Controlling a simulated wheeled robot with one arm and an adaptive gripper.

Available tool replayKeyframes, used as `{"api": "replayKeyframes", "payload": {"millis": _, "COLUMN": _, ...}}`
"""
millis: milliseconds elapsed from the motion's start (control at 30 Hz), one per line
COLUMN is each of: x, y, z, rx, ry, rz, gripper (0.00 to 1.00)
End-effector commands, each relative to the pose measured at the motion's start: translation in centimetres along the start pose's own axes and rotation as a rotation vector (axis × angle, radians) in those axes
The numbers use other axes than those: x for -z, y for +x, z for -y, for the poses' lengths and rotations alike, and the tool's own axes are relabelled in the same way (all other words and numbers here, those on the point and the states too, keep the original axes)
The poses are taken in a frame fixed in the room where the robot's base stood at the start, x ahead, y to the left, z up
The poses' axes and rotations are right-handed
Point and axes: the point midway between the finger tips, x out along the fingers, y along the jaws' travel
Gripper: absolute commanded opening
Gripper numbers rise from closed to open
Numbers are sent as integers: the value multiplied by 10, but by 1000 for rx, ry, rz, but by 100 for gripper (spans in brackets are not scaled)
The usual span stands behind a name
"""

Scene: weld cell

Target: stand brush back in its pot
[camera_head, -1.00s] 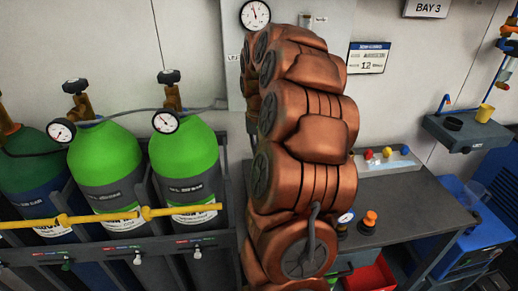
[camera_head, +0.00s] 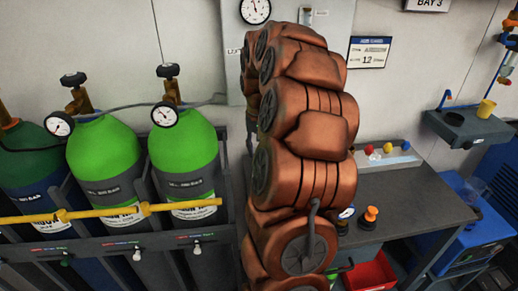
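I cannot make out a brush in this view. A small yellow cup (camera_head: 486,108) stands on a grey wall shelf (camera_head: 470,130) at the right; I cannot tell whether it is the brush's pot. A dark round item (camera_head: 454,118) sits on the same shelf, left of the cup. My copper-coloured arm fills the middle of the picture and hides part of the bench and wall. My gripper is not in view.
Green gas cylinders (camera_head: 105,155) stand at the left behind a yellow bar (camera_head: 105,212). A dark bench (camera_head: 410,205) at the right carries an orange-topped item (camera_head: 370,217) and a tray of coloured knobs (camera_head: 390,160). A red bin (camera_head: 370,275) is below; a blue cabinet (camera_head: 470,245) stands right.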

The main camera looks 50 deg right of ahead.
Motion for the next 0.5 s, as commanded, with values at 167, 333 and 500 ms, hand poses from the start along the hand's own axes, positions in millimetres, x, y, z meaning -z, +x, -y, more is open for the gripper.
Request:
{"api": "replayKeyframes", "payload": {"millis": 167, "x": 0, "y": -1, "z": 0, "rx": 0, "ry": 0, "rz": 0, "gripper": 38}}
{"api": "replayKeyframes", "payload": {"millis": 333, "x": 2, "y": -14, "z": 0, "rx": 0, "ry": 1, "rz": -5, "gripper": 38}}
{"api": "replayKeyframes", "payload": {"millis": 500, "x": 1, "y": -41, "z": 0, "rx": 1, "ry": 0, "rz": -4, "gripper": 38}}
